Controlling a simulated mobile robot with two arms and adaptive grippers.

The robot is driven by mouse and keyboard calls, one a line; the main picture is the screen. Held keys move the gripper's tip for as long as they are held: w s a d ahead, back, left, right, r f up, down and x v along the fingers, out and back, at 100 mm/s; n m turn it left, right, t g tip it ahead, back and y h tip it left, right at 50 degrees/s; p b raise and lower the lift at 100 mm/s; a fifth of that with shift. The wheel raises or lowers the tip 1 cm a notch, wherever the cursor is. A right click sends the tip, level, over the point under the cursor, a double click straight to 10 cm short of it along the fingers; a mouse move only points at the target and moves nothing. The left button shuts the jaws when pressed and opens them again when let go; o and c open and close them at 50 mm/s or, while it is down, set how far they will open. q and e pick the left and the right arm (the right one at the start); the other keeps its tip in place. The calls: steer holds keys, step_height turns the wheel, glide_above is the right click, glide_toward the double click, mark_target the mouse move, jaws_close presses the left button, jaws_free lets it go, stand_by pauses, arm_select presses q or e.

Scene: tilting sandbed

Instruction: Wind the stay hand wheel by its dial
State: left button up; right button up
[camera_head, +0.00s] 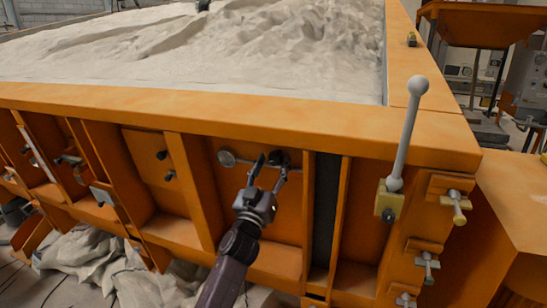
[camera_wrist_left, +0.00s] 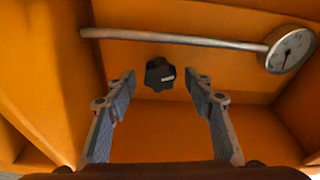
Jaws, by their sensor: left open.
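The stay hand wheel (camera_wrist_left: 159,74) is a small black lobed knob with a pale mark on the orange panel. In the head view it is a dark shape (camera_head: 278,157) partly hidden behind my fingers. The round white dial (camera_wrist_left: 290,50) has a dark needle, and a pale rod (camera_wrist_left: 180,38) runs from it past the wheel. The dial shows left of the wheel in the head view (camera_head: 227,157). My left gripper (camera_head: 271,168) is open, facing the panel. In the left wrist view its fingertips (camera_wrist_left: 160,90) are apart on either side of the wheel, with gaps showing. My right gripper is not in view.
Orange upright ribs (camera_head: 193,190) flank the wheel's bay, and the sandbed rim (camera_head: 200,108) runs above it. A pale ball-ended lever (camera_head: 407,135) and several clamps stand to the right. Pale sheeting (camera_head: 90,250) lies on the floor at the left.

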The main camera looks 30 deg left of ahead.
arm_select(q)
steer(key=shift+w+a+r, duration=0.1)
steer(key=shift+w+r, duration=0.05)
steer(key=shift+w, duration=0.15)
steer(key=shift+c, duration=0.4)
steer(key=c, duration=1.1)
steer(key=shift+m, duration=0.4)
